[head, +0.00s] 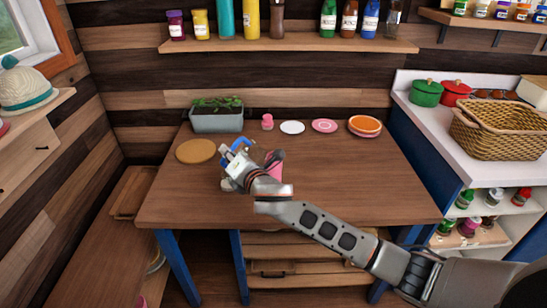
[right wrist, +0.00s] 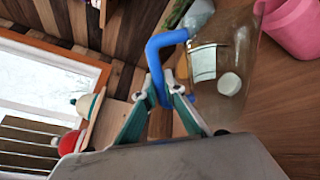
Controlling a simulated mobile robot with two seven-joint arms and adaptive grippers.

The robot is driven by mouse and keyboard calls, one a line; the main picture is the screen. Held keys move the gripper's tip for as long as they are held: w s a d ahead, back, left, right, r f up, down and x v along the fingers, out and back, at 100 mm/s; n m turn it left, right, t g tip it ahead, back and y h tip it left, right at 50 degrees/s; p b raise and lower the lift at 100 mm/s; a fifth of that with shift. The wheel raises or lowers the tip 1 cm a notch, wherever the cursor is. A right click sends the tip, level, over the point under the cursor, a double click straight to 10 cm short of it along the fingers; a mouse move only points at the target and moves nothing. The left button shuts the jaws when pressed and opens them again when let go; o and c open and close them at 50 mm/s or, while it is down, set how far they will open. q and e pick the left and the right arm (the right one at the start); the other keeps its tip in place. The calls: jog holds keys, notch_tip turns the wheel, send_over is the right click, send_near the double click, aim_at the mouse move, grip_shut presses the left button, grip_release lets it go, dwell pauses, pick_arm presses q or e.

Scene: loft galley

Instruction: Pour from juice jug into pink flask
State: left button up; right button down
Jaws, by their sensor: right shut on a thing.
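The juice jug (right wrist: 236,55) is see-through, with a blue handle, a white label and a white round spot on its side. My right gripper (right wrist: 160,98) is shut on its blue handle (right wrist: 153,62). In the head view the right gripper (head: 238,163) is over the left part of the table, and the jug's blue handle (head: 237,145) shows there; my gripper hides most of its body. The pink flask (head: 274,163) stands just right of the gripper, partly hidden by my arm. It also shows in the right wrist view (right wrist: 295,27), beside the jug. My left gripper is out of view.
The wooden table (head: 350,185) is clear on its right side. A round cork mat (head: 195,151), a planter (head: 216,119), a small pink jar (head: 267,122), a white plate (head: 292,127), a pink plate (head: 324,126) and stacked orange dishes (head: 364,125) line its back and left.

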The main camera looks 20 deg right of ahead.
jog(key=a+f+n+b, duration=0.1)
jog(key=a+f+n, duration=0.1)
jog(key=f+n, duration=0.1)
jog(key=s+a+f+n+t+b, duration=0.1)
jog(key=a+f+n+b, duration=0.1)
jog(key=f, duration=0.4)
jog(key=s+a+f+n+t+b, duration=0.1)
jog(key=a+f+n+b, duration=0.1)
jog(key=f+n, duration=0.2)
jog(key=shift+s+f+h, duration=0.1)
jog(key=shift+f+h, duration=0.1)
jog(key=shift+h, duration=0.2)
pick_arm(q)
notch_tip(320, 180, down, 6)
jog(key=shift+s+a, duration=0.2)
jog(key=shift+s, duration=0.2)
pick_arm(e)
jog(key=shift+s+f+n, duration=0.1)
jog(key=shift+s+n, duration=0.05)
jog(key=shift+n, duration=0.25)
